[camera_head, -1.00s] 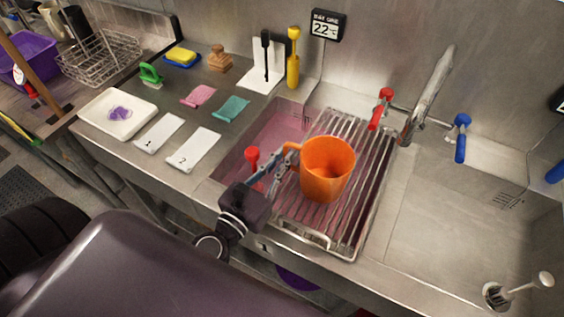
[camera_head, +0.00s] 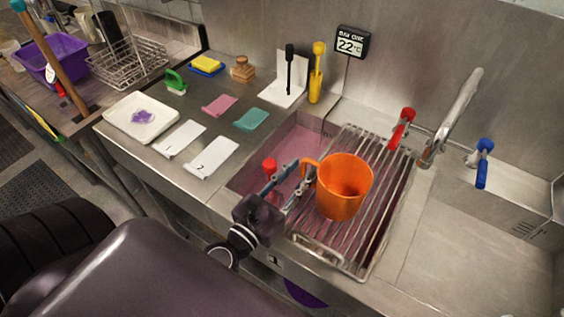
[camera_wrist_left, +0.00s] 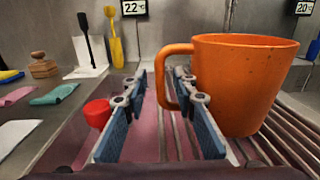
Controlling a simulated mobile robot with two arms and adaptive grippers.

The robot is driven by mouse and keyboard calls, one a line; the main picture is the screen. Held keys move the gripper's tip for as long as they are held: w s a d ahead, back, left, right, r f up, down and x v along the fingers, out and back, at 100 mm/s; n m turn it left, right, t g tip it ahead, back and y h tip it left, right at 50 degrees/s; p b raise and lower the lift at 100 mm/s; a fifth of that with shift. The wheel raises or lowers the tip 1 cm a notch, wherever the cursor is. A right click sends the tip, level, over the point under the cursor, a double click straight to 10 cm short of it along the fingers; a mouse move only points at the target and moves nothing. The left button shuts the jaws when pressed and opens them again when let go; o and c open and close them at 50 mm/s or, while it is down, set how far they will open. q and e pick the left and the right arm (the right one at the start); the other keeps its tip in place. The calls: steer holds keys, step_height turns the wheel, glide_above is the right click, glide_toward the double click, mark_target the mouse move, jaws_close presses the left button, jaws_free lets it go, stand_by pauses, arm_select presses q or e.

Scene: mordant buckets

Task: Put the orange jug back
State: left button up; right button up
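The orange jug (camera_head: 346,192) stands upright on the wire rack (camera_head: 352,262) over the sink basin, its handle toward my left gripper. My left gripper (camera_head: 300,172) is open beside the handle. In the left wrist view its two blue-padded fingers (camera_wrist_left: 160,85) are spread apart. The jug (camera_wrist_left: 240,85) is at the right there, with its handle just ahead of the fingertips and partly overlapped by the right finger. I cannot tell whether that finger touches it. My right gripper is not in view.
A red-topped thing (camera_head: 269,166) is close beside the left finger, by the pink basin. The tap (camera_head: 455,115) with red and blue levers stands behind the rack. White cards, cloths and a tray (camera_head: 112,107) lie on the left counter. The right sink area is bare.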

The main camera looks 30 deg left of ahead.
arm_select(q)
steer(key=s+b, duration=0.1)
steer(key=s, duration=0.2)
steer(key=s+b, duration=0.2)
steer(key=s, duration=0.1)
steer(key=s+b, duration=0.2)
steer(key=s, duration=0.2)
steer(key=shift+a+f, duration=0.35)
steer(key=shift+a, duration=0.05)
steer(key=shift+s+r+b, duration=0.1)
steer(key=shift+s+b, duration=0.4)
steer(key=shift+s, duration=0.15)
steer(key=shift+s+a+r, duration=0.1)
steer(key=shift+s+r, duration=0.05)
